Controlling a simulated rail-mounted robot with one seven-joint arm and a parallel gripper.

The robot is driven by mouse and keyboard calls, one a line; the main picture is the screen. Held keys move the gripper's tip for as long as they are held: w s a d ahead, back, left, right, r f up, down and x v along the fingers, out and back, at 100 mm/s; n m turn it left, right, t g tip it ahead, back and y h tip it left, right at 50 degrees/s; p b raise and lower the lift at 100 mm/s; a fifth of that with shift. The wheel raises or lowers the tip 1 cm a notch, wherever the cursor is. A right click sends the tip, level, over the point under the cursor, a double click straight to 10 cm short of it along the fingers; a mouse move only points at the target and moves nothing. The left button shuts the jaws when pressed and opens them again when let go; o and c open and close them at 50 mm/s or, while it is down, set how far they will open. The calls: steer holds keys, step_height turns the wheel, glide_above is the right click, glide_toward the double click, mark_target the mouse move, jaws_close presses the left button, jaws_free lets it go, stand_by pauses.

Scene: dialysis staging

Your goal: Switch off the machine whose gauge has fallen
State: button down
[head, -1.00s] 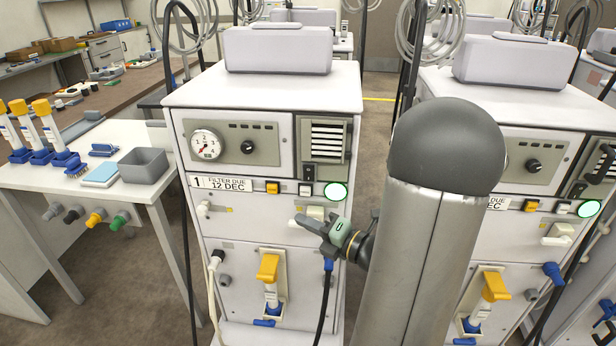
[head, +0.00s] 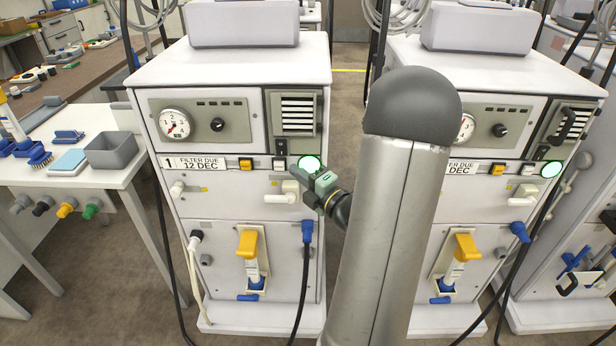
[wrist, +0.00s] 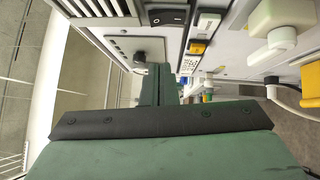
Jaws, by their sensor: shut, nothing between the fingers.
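Machine 1 (head: 235,225), labelled "1 FILTER DUE 12 DEC", stands left of my arm. Its round gauge (head: 174,124) has a red needle pointing down-left. A dark rocker switch (head: 281,147) sits below its vent; a similar dark rocker shows at the top of the wrist view (wrist: 168,17). Its round lamp (head: 309,163) glows green. My gripper (head: 308,172) is shut and empty in front of the panel, just below the lamp; its fingers also show in the wrist view (wrist: 160,75). A second machine (head: 480,225) stands right; my arm partly hides its gauge (head: 466,128).
Machine 1 carries an orange button (head: 245,164), a white tap (head: 285,195) and a yellow-handled part (head: 248,245). A side table (head: 105,178) with a grey bin (head: 114,150) stands left. Cables hang beside the machines.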

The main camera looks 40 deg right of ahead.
steer(key=shift+w+d+r+p, duration=0.2)
steer(key=shift+w+d, duration=0.2)
steer(key=shift+w, duration=0.85)
steer(key=shift+w+d+r+p, duration=0.15)
steer(key=shift+w+d+p, duration=0.2)
steer(key=shift+w, duration=0.95)
steer(key=shift+w+d+r+p, duration=0.15)
steer(key=shift+w+d, duration=0.3)
steer(key=shift+w, duration=0.8)
steer(key=shift+w+d+r+p, duration=0.15)
steer(key=shift+r+p, duration=0.3)
steer(key=shift+p, duration=0.5)
steer(key=shift+f, duration=0.3)
glide_toward(279, 145)
steer(key=s+a+r, duration=0.2)
steer(key=s+a, duration=0.1)
steer(key=s, duration=0.4)
steer(key=shift+w+d+r+b, duration=0.2)
steer(key=shift+b, duration=0.1)
